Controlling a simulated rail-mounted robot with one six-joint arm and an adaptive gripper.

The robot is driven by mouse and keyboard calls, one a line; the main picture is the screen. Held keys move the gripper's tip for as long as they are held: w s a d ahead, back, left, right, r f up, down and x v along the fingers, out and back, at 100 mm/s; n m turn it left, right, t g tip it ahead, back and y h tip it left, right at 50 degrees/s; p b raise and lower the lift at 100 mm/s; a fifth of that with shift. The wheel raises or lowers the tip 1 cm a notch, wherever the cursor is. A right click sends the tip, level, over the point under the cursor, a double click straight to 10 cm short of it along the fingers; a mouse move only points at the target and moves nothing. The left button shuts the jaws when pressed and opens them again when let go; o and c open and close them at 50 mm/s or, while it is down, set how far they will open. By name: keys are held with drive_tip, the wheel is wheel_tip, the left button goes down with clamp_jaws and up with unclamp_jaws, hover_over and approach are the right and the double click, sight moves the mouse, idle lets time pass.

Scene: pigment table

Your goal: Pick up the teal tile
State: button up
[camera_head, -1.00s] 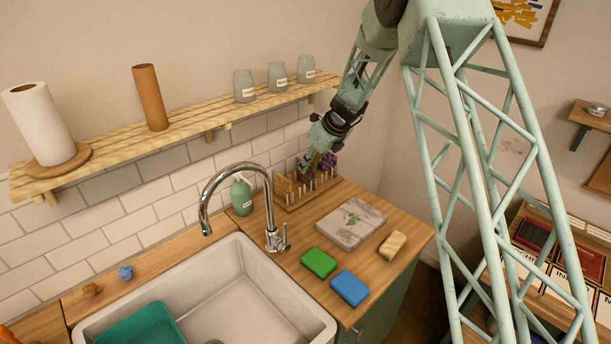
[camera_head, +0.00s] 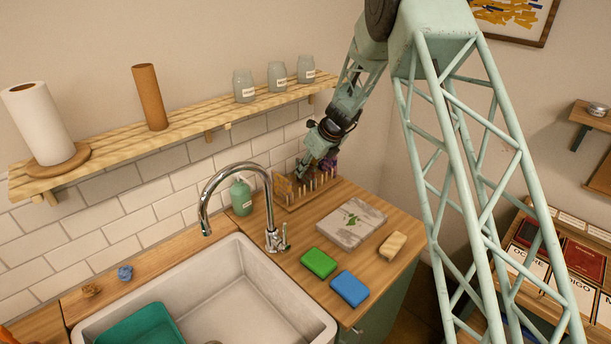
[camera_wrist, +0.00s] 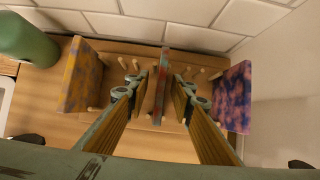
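The wooden peg rack (camera_head: 291,206) stands on the counter against the tiled wall. In the wrist view, a thin grey-teal tile with red patches (camera_wrist: 162,85) stands upright in the rack, seen nearly edge-on. I take it for the teal tile; its broad faces are mostly hidden. My gripper (camera_wrist: 160,95) is open, with one finger on each side of this tile and a visible gap to each. In the head view my gripper (camera_head: 305,172) is low over the rack and hides this tile.
In the rack, a yellow-orange tile (camera_wrist: 82,75) stands at left and a purple-pink tile (camera_wrist: 232,97) at right. A green soap bottle (camera_head: 241,194) is left of the rack. The wall is close behind. A stone slab (camera_head: 350,223) and sponges lie in front.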

clamp_jaws()
drive_tip(key=shift+r, duration=0.1)
drive_tip(key=shift+s+d+r, duration=0.1)
drive_tip(key=shift+r, duration=0.25)
drive_tip(key=shift+r+p, duration=0.65)
drive_tip(key=shift+r, duration=2.5)
drive_tip(key=shift+s+d+f, duration=0.1)
drive_tip(key=shift+s+d, duration=0.15)
drive_tip(key=shift+d, duration=0.05)
drive_tip(key=s+d+b, duration=0.2)
drive_tip(key=s+d, duration=1)
drive_tip(key=d, duration=0.2)
drive_tip(key=shift+s, duration=0.4)
